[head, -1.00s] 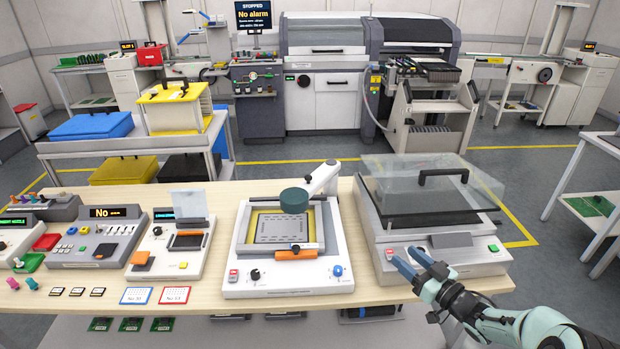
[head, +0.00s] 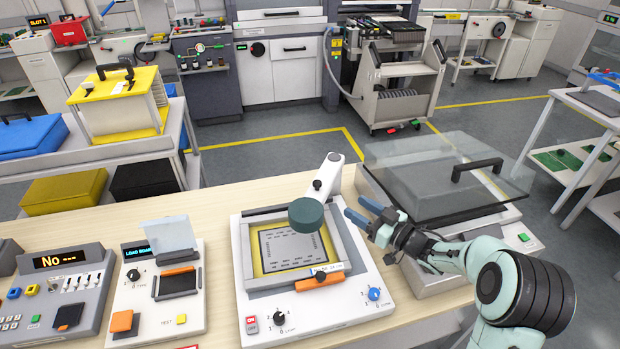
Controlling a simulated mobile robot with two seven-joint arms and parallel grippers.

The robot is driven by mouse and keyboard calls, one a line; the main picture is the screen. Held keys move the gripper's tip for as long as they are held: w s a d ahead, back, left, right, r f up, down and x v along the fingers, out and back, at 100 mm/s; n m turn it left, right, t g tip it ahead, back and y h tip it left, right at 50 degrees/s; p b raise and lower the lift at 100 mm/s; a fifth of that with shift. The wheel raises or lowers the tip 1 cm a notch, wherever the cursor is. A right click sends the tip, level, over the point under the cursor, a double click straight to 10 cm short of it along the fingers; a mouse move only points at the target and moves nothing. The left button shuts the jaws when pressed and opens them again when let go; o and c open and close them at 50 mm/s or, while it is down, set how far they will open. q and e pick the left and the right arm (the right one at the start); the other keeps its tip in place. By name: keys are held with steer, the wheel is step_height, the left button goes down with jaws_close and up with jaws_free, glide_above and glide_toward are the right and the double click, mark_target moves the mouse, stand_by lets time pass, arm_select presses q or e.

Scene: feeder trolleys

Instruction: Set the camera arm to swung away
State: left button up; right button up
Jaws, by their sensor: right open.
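The camera arm (head: 326,184) is a white arm rising from the back right of a white bench unit (head: 366,270). It carries a dark green round camera head (head: 306,214) at its front end. The head hangs over the yellow-framed stencil area (head: 257,268) of the unit. My right gripper (head: 358,208) is open, with its blue-grey fingers pointing left. It is just right of the camera head and arm, and I see no clear contact. My left gripper is not in view.
A lidded machine (head: 420,205) with a clear cover and black handle stands directly right, under my right arm. A small unit with an orange bar (head: 179,271) and a keypad console (head: 62,295) stand to the left. Bare bench top (head: 225,190) shows behind the units.

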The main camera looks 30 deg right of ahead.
mark_target(320, 184)
steer(key=p+x, duration=0.2)
steer(key=x, duration=1)
steer(key=shift+w+a, duration=0.1)
steer(key=shift+w, duration=0.3)
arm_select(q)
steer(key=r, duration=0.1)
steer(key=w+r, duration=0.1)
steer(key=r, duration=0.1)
arm_select(e)
jaws_close()
